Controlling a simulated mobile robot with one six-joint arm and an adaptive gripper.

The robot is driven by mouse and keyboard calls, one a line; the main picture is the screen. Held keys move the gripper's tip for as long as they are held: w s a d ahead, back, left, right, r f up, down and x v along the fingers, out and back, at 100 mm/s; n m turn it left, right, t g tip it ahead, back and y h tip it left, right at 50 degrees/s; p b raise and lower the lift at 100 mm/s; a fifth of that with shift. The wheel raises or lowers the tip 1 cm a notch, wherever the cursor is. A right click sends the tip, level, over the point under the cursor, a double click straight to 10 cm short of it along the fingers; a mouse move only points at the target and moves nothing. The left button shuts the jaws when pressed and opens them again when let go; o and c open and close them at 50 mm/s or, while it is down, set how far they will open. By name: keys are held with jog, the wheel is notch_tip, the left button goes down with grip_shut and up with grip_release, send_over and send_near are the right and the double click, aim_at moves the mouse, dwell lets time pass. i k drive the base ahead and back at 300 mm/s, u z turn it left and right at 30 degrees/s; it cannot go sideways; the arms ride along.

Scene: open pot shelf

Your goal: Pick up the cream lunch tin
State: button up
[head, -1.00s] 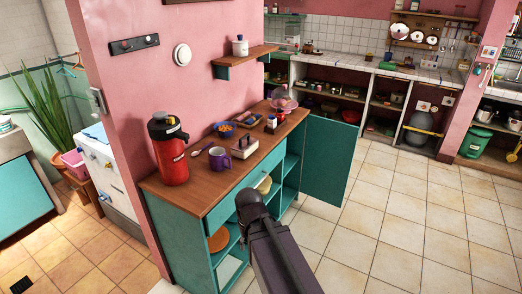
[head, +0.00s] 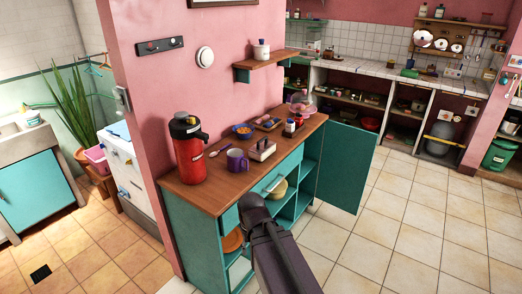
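A small cream box with a dark top (head: 262,150) sits on the wooden top of the teal cabinet, near its front edge, to the right of a purple mug (head: 237,160). It looks like the lunch tin, but it is too small to be sure. A pale yellowish rounded thing (head: 279,189) is on a shelf inside the cabinet, partly hidden. My dark arm rises from the bottom middle and ends in front of the cabinet. No gripper fingers show, and nothing held is visible.
A red flask (head: 188,148) stands at the left of the wooden top (head: 207,190). A blue bowl (head: 243,132), small jars and a clear-domed dish (head: 301,102) stand farther back. The cabinet's teal door (head: 345,165) stands open. Tiled floor (head: 400,235) to the right is clear.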

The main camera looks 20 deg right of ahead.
aim_at(263, 148)
jog(key=i, duration=1.05)
